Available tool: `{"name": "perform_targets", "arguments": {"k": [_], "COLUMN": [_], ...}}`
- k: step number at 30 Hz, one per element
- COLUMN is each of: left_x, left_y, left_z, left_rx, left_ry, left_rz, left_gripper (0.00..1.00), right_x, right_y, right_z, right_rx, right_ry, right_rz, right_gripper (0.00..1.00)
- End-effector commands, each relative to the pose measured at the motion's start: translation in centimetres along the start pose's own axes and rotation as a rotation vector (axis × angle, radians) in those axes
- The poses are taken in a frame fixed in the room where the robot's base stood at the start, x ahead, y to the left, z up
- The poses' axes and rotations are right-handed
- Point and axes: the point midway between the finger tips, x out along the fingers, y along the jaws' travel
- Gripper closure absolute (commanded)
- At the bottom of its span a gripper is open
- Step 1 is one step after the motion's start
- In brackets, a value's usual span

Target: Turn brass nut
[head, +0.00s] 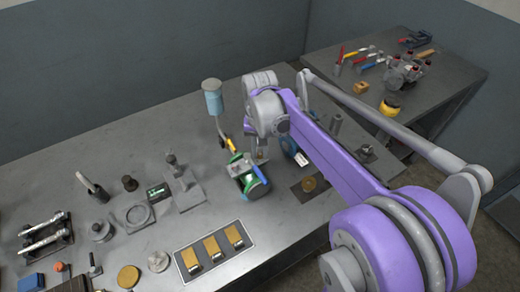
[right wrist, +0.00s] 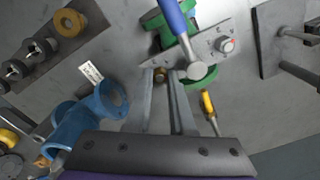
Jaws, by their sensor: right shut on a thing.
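A small brass nut (right wrist: 160,75) sits at the metal plate of a green clamped fitting (right wrist: 182,17), mostly hidden by my fingers. My right gripper (right wrist: 162,77) is shut on the brass nut, one finger on each side of it. In the head view my right gripper (head: 262,153) points down just right of the green fitting (head: 238,168), which has a blue handle (head: 258,175). The nut is too small to make out there. My left gripper is not in view.
A blue pipe fitting (right wrist: 90,120) with a white tag stands close to my right gripper. A yellow-handled tool (right wrist: 207,101) lies on the other side. A tray (head: 217,262) of brass blocks lies at the front. Several metal parts stand at left. A second table (head: 445,82) is behind.

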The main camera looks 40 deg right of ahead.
Motion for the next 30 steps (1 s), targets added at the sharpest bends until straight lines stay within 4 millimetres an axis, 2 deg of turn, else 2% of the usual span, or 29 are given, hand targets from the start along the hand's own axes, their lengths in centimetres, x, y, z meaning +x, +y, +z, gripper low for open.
{"name": "perform_targets", "arguments": {"k": [10, 11, 15, 16, 25, 30], "left_x": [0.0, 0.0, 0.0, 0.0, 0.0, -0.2], "left_y": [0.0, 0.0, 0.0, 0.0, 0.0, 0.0], "left_z": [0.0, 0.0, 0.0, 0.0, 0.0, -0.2], "left_rx": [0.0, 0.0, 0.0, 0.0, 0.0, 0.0], "left_ry": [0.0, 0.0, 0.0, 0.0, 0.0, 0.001], "left_rz": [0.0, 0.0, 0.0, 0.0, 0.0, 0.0], "left_gripper": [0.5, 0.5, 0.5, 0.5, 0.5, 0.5], "right_x": [0.0, 0.0, 0.0, 0.0, -0.2, -2.1], "right_y": [0.0, 0.0, 0.0, 0.0, 0.0, 0.0], "right_z": [0.0, 0.0, 0.0, 0.0, 0.0, 0.0], "right_rx": [0.002, 0.002, 0.001, 0.001, 0.001, 0.001], "right_ry": [0.0, 0.0, 0.0, 0.0, 0.0, 0.0], "right_rz": [0.0, 0.0, 0.0, 0.0, 0.0, 0.0], "right_gripper": [1.0, 0.77, 0.52, 0.49, 0.49, 0.49]}}
